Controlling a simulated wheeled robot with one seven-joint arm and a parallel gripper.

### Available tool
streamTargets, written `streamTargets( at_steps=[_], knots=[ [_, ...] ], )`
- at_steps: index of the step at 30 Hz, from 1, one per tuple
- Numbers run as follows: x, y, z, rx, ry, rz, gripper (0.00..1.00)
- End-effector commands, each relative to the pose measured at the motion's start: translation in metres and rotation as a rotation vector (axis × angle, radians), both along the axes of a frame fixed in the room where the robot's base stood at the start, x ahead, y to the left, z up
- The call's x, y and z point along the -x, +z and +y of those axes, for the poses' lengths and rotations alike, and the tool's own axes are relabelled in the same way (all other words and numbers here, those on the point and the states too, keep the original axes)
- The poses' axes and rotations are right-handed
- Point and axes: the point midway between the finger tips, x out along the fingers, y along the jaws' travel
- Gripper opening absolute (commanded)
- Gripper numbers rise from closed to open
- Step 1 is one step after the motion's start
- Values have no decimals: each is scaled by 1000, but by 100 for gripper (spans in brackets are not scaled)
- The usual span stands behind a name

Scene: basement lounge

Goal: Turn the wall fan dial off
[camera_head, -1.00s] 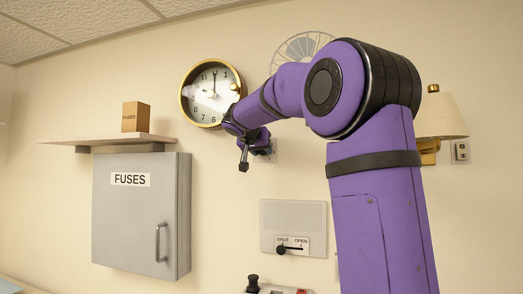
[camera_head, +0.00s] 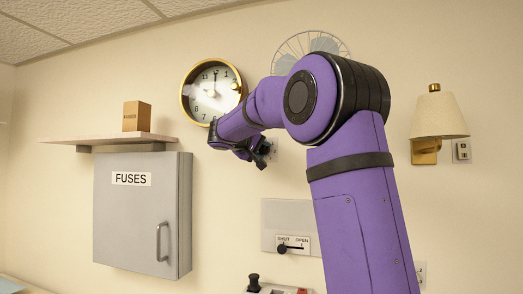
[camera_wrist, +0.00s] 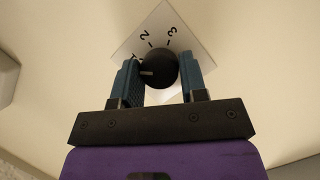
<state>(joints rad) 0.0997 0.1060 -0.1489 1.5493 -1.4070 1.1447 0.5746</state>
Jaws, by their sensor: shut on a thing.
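The fan dial is a round black knob (camera_wrist: 158,70) on a white plate (camera_wrist: 188,36) in the wrist view. The figures 2 and 3 are readable on the plate, with a partly hidden mark at the left. The knob's pale pointer line faces left, toward that mark. My gripper (camera_wrist: 160,80) has its blue fingers on both sides of the knob and is shut on it. In the head view my gripper (camera_head: 263,156) is against the wall plate (camera_head: 272,146), and the knob is hidden. The wall fan (camera_head: 312,43) is above, partly behind my arm.
A gold-rimmed clock (camera_head: 213,92) hangs left of the plate. A shelf (camera_head: 110,139) with a small box (camera_head: 137,116) and a grey fuse cabinet (camera_head: 141,215) are further left. A shut/open lever panel (camera_head: 290,217) is below. A lamp (camera_head: 437,116) is at the right.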

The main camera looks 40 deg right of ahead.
Motion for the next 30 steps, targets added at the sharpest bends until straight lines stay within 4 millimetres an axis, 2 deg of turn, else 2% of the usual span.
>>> streamTargets(
  at_steps=[18,30],
  knots=[
    [-1,-4,1,282,2,479,16],
    [0,-4,0,382,1,651,16]
  ],
)
